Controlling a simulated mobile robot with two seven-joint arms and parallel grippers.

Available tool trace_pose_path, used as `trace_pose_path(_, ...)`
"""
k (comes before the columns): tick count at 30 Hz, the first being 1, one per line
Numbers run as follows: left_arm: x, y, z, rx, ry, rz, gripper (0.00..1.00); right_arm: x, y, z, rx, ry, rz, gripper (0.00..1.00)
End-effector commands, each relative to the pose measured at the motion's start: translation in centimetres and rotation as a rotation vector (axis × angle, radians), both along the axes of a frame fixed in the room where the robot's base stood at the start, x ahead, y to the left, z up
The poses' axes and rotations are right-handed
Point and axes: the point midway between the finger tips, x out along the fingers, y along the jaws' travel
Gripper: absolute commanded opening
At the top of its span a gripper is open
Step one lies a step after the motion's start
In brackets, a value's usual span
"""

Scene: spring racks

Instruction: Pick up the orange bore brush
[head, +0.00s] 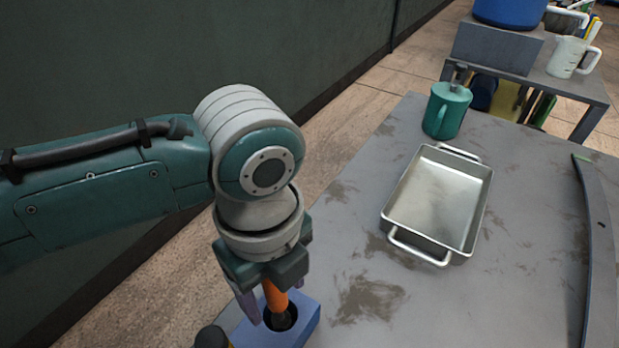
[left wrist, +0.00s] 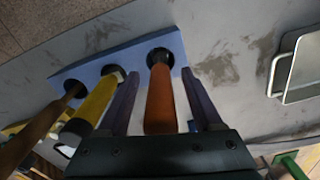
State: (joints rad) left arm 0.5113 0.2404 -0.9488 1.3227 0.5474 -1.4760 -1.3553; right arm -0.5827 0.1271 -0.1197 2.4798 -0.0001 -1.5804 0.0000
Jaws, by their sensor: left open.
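The orange bore brush (left wrist: 160,98) stands in the end hole of a blue block (left wrist: 125,58) on the table. In the head view the brush (head: 275,296) shows just below my left gripper (head: 262,306), with its lower end in the block (head: 303,325). My left gripper (left wrist: 160,100) is open, with one finger on each side of the orange handle. In the left wrist view a gap shows between the handle and each finger. My right gripper is in neither view.
A yellow-handled tool (left wrist: 92,105) and a brown-handled tool (left wrist: 42,122) stand in the block's other holes, close beside one finger. The table between block and tray is clear.

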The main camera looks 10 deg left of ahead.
Motion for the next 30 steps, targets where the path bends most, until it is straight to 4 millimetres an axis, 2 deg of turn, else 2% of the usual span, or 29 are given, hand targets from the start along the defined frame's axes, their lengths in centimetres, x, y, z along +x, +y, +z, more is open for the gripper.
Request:
trace_pose_path(5,0.00,-0.01,0.02,-0.001,-0.001,0.000,0.67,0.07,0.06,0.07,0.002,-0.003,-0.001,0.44)
trace_pose_path(23,0.01,0.01,0.04,0.000,0.000,0.001,0.00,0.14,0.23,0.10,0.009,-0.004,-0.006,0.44)
trace_pose_path(30,0.01,-0.01,0.06,-0.001,-0.001,0.001,0.00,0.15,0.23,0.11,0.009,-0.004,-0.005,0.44)
